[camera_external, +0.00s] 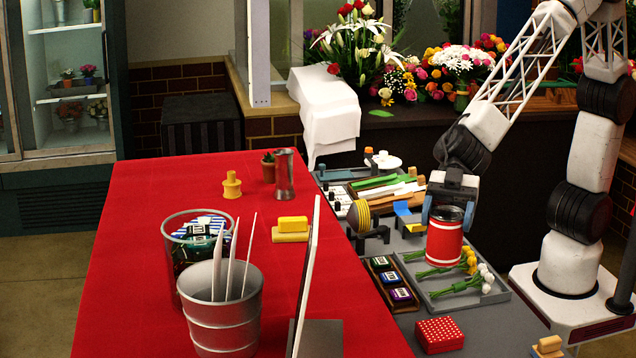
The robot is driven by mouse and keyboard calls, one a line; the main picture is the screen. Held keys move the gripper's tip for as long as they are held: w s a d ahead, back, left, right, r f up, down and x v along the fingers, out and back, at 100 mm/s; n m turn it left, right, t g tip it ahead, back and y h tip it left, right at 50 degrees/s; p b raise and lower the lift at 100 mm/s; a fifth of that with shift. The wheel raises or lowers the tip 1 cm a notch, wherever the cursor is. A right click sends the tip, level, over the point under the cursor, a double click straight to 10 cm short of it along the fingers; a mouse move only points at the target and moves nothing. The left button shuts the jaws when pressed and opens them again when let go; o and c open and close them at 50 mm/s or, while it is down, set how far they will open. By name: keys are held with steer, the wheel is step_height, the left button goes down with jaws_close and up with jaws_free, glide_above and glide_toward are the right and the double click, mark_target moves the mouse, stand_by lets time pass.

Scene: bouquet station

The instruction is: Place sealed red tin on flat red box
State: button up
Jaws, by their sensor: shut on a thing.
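The sealed red tin (444,242) is a red cylinder with pale bands and a dark top. My gripper (452,208) points down and is shut on the tin near its top. The tin is upright, in front of a grey tray (462,301) with flowers, and seems to be held above it. The flat red box (440,335) has white dots and lies on the grey surface nearer the camera, below the tin in the picture. Its top is bare. The tin and box are apart.
A thin upright panel (306,280), a metal bucket (222,325) and a glass container (178,262) stand on the red cloth (130,240).

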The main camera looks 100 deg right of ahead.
mark_target(448, 257)
steer(key=shift+s+a, duration=0.35)
steer(key=shift+a, duration=0.05)
step_height(448, 257, down, 2)
steer(key=shift+s+a+f, duration=0.1)
steer(key=shift+f, duration=1.7)
step_height(448, 257, down, 6)
steer(key=shift+f, duration=0.2)
steer(key=shift+f, duration=1.8)
steer(key=shift+f, duration=0.1)
